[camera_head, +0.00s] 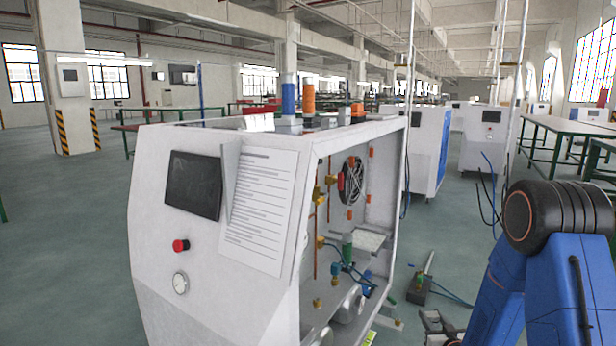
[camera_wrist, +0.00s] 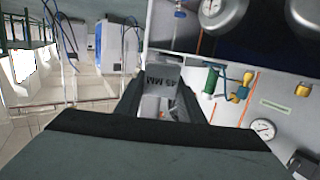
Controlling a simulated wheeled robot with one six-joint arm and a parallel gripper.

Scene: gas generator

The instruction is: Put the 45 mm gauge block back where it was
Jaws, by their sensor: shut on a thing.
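The 45 mm gauge block (camera_wrist: 163,76) is a grey metal block marked "45 MM". In the wrist view it sits between the dark fingers of my gripper (camera_wrist: 160,100), which is shut on it. The wrist view is turned over, and the block is in front of the generator's open side. Its lower part is hidden by the gripper. In the head view I cannot make out the block. The white gas generator cabinet (camera_head: 225,235) stands in the middle of that view, with its right side open.
A small tool-like item (camera_head: 418,288) is right of the cabinet. Green-framed tables (camera_head: 565,125) stand at the right.

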